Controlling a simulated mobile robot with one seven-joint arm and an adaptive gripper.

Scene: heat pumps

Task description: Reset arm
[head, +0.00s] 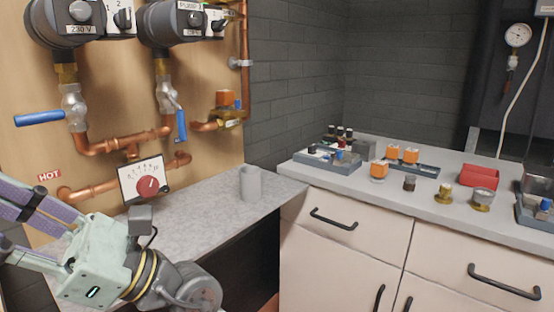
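My gripper (22,222) is at the lower left of the head view. Its pale green body (95,268) sits over the left end of the grey worktop, below the pipes. Its purple-grey fingers point left and run out of the picture. The fingertips are cut off, so whether they are open or shut does not show. No held object is visible. My wrist extends from the gripper body toward the bottom of the picture.
Pumps (185,20), copper pipes (125,143) and blue-handled valves (40,118) are on the wooden board. A dial gauge (145,180) and grey cup (251,184) are near the worktop. The right counter (420,205) holds orange parts (411,155), trays and a red box (480,175).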

